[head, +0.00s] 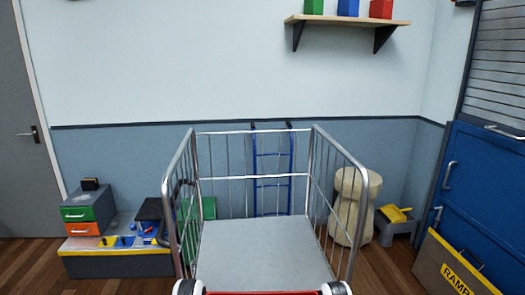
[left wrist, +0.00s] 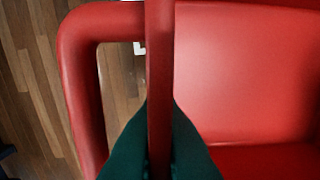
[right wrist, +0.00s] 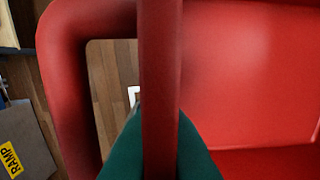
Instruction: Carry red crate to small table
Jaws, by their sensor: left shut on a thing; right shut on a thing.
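The red crate (head: 262,293) shows only as a thin strip at the bottom edge of the head view. Its red wall fills much of the left wrist view (left wrist: 240,75) and the right wrist view (right wrist: 250,75). My left gripper (left wrist: 160,125) has its dark green fingers shut on a red bar of the crate. My right gripper (right wrist: 160,130) is shut on another red bar of it. Wood floor shows through the handle gaps. The crate's inside is mostly hidden. I cannot make out a small table in any view.
A wire-sided trolley (head: 262,250) with a grey deck stands straight ahead. Left of it is a low grey bench (head: 120,265) with drawers and tools.

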